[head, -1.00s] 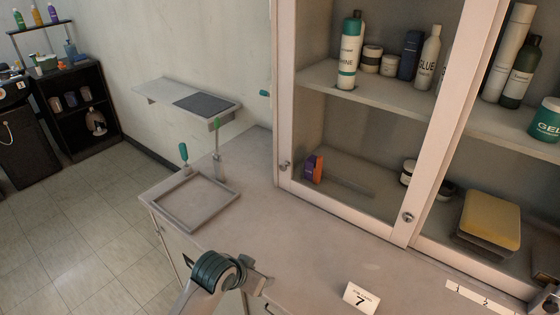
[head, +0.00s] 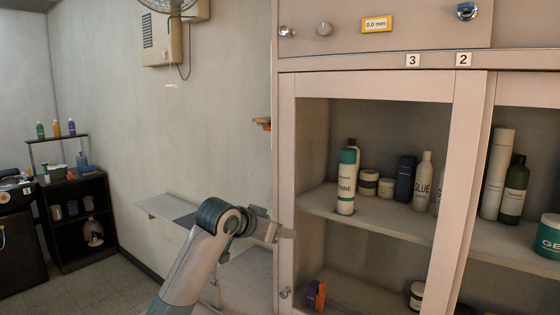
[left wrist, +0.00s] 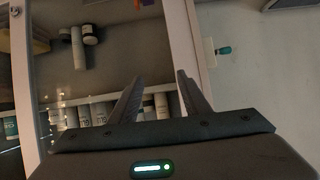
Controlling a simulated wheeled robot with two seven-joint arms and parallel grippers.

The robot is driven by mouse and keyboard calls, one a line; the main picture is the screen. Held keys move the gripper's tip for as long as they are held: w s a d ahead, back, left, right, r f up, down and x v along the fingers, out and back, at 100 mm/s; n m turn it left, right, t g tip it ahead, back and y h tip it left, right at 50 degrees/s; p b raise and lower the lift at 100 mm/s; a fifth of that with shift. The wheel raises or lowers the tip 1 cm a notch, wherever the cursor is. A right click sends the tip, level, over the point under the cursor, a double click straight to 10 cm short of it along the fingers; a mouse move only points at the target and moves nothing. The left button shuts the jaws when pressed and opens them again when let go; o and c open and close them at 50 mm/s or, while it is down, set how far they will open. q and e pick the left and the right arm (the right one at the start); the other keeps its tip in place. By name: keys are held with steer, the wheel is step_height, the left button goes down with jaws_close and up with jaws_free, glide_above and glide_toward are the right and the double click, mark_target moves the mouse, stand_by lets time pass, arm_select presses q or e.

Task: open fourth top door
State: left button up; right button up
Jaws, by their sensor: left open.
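The upper part of the cabinet shows a pale panel (head: 400,30) with a round knob (head: 324,28) and a metal knob (head: 287,32) at its left. No label four is visible. My left gripper (head: 287,234) is in front of the glazed door's left frame, well below the panel. In the left wrist view its fingers (left wrist: 158,78) are apart and empty. My right gripper is not in view.
Labels 3 (head: 413,60) and 2 (head: 463,59) sit under the panel. Bottles, including a white and teal one (head: 347,180), stand on the shelf behind the door. A wall shelf (head: 165,205) is left of my arm. A fan (head: 168,4) hangs at the top.

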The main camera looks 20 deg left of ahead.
arm_select(q)
steer(key=a+r+t+h, duration=0.1)
steer(key=a+r+t, duration=0.1)
steer(key=r, duration=1.3)
steer(key=a+r+t, duration=0.1)
steer(key=a+r, duration=0.1)
steer(key=r, duration=1.3)
steer(key=s+a+r+t, duration=0.1)
steer(key=s+a+r, duration=0.1)
steer(key=r, duration=0.9)
steer(key=s+a+r+t+h, duration=0.1)
steer(key=s+r, duration=0.4)
steer(key=r, duration=0.6)
steer(key=shift+s+a+h, duration=0.3)
steer(key=shift+a, duration=0.25)
steer(key=shift+w, duration=0.2)
steer(key=p, duration=1)
glide_toward(283, 30)
steer(key=x, duration=0.7)
steer(key=shift+w+r, duration=0.15)
steer(key=shift+w+d, duration=0.3)
steer(key=shift+w, duration=0.3)
